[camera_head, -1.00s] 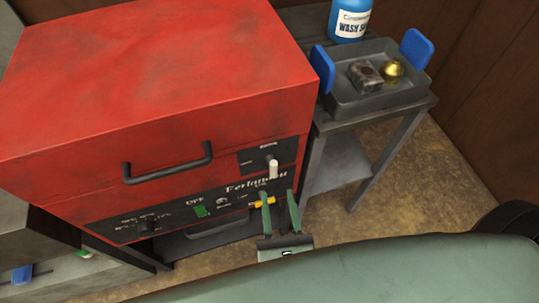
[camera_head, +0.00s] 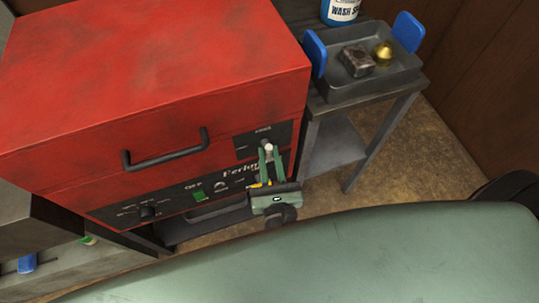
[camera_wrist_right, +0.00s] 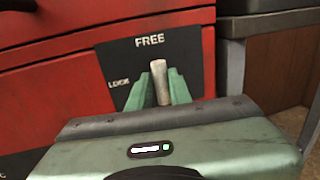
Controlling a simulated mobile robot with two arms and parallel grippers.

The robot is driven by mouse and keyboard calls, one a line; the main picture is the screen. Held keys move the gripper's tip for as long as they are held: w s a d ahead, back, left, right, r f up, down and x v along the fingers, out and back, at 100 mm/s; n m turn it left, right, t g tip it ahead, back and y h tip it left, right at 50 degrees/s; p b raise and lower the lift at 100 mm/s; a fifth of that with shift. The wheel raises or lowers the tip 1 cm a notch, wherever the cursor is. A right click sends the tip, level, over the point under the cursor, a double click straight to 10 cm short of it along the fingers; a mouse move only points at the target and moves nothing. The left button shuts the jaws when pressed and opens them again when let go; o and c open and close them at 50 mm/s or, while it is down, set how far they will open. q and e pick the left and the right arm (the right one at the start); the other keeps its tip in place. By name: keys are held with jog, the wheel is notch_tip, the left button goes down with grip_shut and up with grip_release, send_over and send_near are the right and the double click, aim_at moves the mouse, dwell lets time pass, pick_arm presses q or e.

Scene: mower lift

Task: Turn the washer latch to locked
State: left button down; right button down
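The washer latch (camera_head: 268,148) is a short pale lever on a dark plate at the right of the red washer's (camera_head: 150,85) front. In the right wrist view the latch (camera_wrist_right: 160,80) stands upright, pointing to the word FREE; LOCK is marked to its left. My right gripper (camera_head: 270,158) is at the plate, its green fingers one on each side of the latch. My left gripper is not in view.
A black handle (camera_head: 166,152) sticks out from the washer's front, left of the latch. A knob (camera_head: 148,211) and a green switch (camera_head: 198,195) sit below. A grey side table (camera_head: 425,84) with a tray (camera_head: 335,91) stands close at the right.

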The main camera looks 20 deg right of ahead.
dwell(0.3)
jog(key=n, duration=0.4)
jog(key=shift+f+t+b, duration=0.1)
jog(key=shift+t+b, duration=0.3)
jog(key=n, duration=0.6)
jog(key=shift+t+y, duration=0.4)
jog(key=n+y+p, duration=0.1)
jog(key=n, duration=0.4)
jog(key=shift+f+t, duration=0.15)
jog(key=shift+t, duration=0.25)
jog(key=shift+f+n+y+p, duration=0.1)
jog(key=shift+n+y+p, duration=0.75)
jog(key=shift+n, duration=1.75)
